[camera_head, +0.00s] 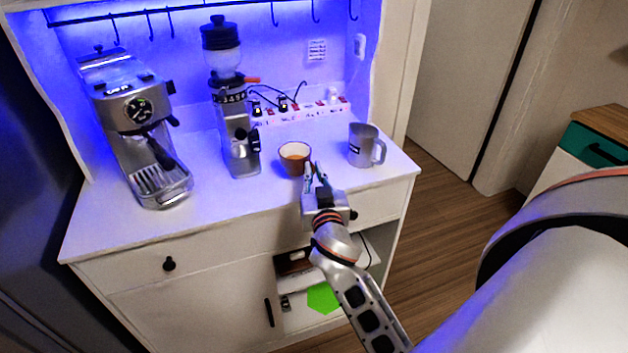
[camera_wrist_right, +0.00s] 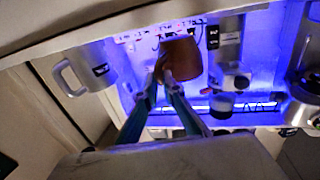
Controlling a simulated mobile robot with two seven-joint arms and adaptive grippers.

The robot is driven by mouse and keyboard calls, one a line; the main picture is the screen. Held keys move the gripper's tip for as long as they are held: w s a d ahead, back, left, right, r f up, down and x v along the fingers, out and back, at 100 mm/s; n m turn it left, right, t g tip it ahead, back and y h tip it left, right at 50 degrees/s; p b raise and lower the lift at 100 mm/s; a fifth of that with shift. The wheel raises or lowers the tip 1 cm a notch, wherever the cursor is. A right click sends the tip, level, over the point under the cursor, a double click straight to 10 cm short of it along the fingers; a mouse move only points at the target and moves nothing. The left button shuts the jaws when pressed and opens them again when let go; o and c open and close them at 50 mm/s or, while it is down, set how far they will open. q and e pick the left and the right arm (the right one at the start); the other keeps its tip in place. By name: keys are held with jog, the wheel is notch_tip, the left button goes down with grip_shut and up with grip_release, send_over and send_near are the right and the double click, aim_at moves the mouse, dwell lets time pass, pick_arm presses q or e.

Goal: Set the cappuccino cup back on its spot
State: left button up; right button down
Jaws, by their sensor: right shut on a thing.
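The cappuccino cup (camera_head: 295,157) is brown with an orange-tan inside. It is upright at the counter's front, between the grinder and the steel jug; I cannot tell whether it touches the counter (camera_head: 210,200). My right gripper (camera_head: 313,172) reaches it from the front, its fingers closed together at the cup's near right side. In the right wrist view the picture is turned over, and the fingertips (camera_wrist_right: 163,78) meet at the cup (camera_wrist_right: 181,60), seemingly on its handle. A bright green patch (camera_head: 323,298) shows in the open lower compartment. My left gripper is not in view.
A coffee machine (camera_head: 135,120) stands at the left and a grinder (camera_head: 235,130) left of the cup. A steel jug (camera_head: 365,146) stands close on the right. A power strip (camera_head: 300,112) with cables lies behind. The front left counter is clear.

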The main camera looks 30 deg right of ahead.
jog(key=shift+f+b, duration=0.4)
jog(key=shift+f, duration=0.9)
jog(key=c, duration=2.2)
grip_release()
jog(key=shift+o, duration=0.2)
jog(key=shift+r, duration=0.2)
